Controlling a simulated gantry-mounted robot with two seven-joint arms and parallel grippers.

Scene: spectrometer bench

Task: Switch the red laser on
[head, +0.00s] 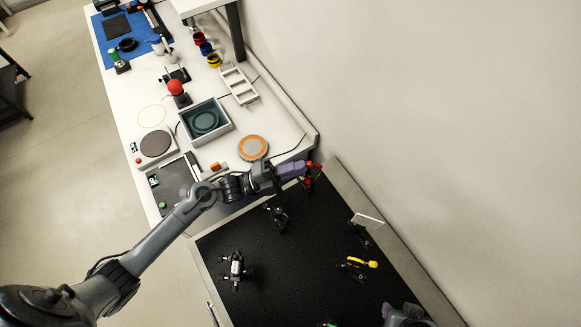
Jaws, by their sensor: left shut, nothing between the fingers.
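My left arm comes in from the lower left, and its left gripper (301,168) is shut and empty, with purple fingers. The fingertips are right beside a small red device on a black mount, which looks like the red laser (311,182), at the far edge of the black breadboard. I cannot tell whether they touch. The gripper hides part of the device, and no switch or beam can be made out. Part of what looks like my right gripper (405,315) shows at the bottom edge; its fingers are not clear.
The black breadboard (315,235) carries several optical mounts, one with a yellow part (360,263). The white bench (235,128) holds a grey box (205,122), an orange-rimmed disc (253,148), a round-plate device (155,145) and a red-domed button (176,88). A wall runs along the right.

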